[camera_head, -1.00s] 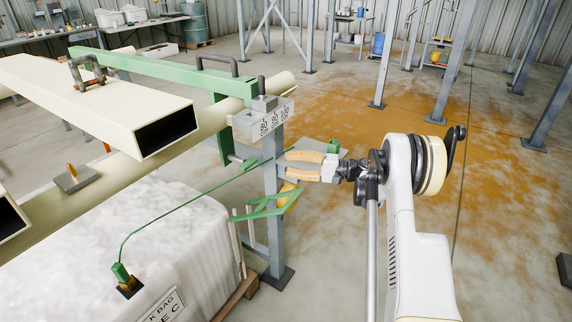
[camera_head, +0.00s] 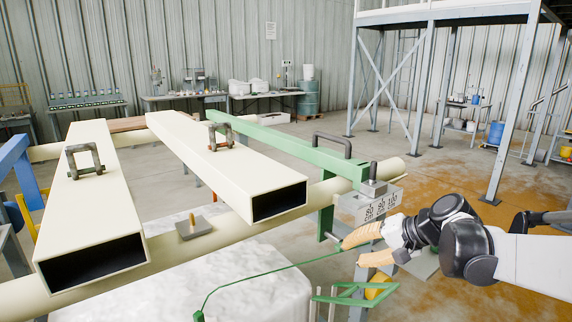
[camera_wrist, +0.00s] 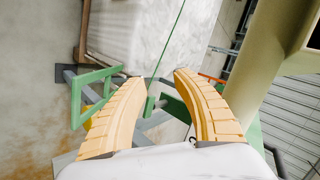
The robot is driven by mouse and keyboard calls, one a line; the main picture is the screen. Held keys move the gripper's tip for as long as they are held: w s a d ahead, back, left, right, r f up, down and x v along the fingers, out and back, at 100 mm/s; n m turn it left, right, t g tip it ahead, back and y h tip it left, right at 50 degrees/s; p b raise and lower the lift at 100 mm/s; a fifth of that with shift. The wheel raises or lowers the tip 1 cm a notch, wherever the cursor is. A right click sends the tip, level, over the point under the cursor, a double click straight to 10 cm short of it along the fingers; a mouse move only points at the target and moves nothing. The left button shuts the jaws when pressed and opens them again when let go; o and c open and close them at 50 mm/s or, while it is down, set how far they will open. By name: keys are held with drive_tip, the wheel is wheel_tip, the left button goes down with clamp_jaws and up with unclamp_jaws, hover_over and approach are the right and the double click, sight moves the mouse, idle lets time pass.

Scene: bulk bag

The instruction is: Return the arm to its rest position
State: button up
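My gripper (camera_head: 352,252) has two tan, ribbed fingers and is at the right of the head view, beside the grey block with printed labels (camera_head: 368,205). In the wrist view my gripper (camera_wrist: 160,77) shows its fingertips well apart with nothing held between them. My white and black arm (camera_head: 465,245) reaches in from the right edge. A thin green cord (camera_head: 262,273) runs from the white bulk bag (camera_head: 255,285) towards the gripper. In the wrist view the cord (camera_wrist: 168,45) crosses the gap between the fingertips; its depth there is unclear.
Two cream box beams (camera_head: 90,205) lie across a round cream pipe (camera_head: 235,228). A green bar (camera_head: 290,150) with a dark handle runs behind the grey block. A green bracket (camera_head: 352,296) is just below the gripper. Open floor (camera_head: 430,175) lies behind, with steel posts further back.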

drive_tip(key=s+d+f+n+t+h, duration=0.1)
drive_tip(key=s+h, duration=0.6)
drive_tip(key=s, duration=1.7)
drive_tip(key=d+f+n, duration=0.1)
drive_tip(key=f+n, duration=0.1)
drive_tip(key=n, duration=0.1)
drive_tip(key=shift+s+n+h, duration=0.3)
